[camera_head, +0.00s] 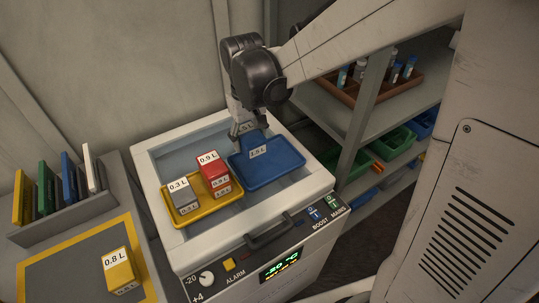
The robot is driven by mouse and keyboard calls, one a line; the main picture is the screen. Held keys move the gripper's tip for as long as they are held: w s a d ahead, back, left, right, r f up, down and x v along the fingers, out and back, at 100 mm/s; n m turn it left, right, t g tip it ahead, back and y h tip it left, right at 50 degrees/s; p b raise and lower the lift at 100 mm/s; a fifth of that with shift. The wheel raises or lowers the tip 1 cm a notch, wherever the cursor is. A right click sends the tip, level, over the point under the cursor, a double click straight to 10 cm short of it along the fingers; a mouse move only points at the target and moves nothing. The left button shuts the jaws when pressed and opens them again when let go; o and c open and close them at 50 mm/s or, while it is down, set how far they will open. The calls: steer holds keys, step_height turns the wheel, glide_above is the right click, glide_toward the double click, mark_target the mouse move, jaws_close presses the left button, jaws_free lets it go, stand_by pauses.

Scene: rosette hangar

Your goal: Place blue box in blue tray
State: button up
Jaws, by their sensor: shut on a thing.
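The blue box (252,141) has white labels and is at the back left of the blue tray (283,172). The tray sits in the right part of the open white freezer chest. My gripper (241,129) points down and is shut on the blue box, with its fingers at the box's top. The box appears over or in the tray. Blue against blue, I cannot tell whether its underside touches the tray floor. Part of the box's top is hidden by my gripper.
A yellow tray (193,218) beside the blue one holds a grey box (184,198) and a red box (214,172). The freezer's rim (165,247) surrounds both trays. A yellow box (118,271) stands on the left bench. Shelves (357,122) with bins stand at the right.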

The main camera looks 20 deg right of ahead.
steer(key=shift+s+d+f, duration=0.1)
steer(key=shift+d+f, duration=0.05)
steer(key=shift+f, duration=0.15)
glide_above(280, 155)
step_height(280, 155, down, 6)
steer(key=shift+f, duration=2.25)
steer(key=shift+f, duration=0.15)
steer(key=o, duration=1.3)
steer(key=shift+c, duration=0.2)
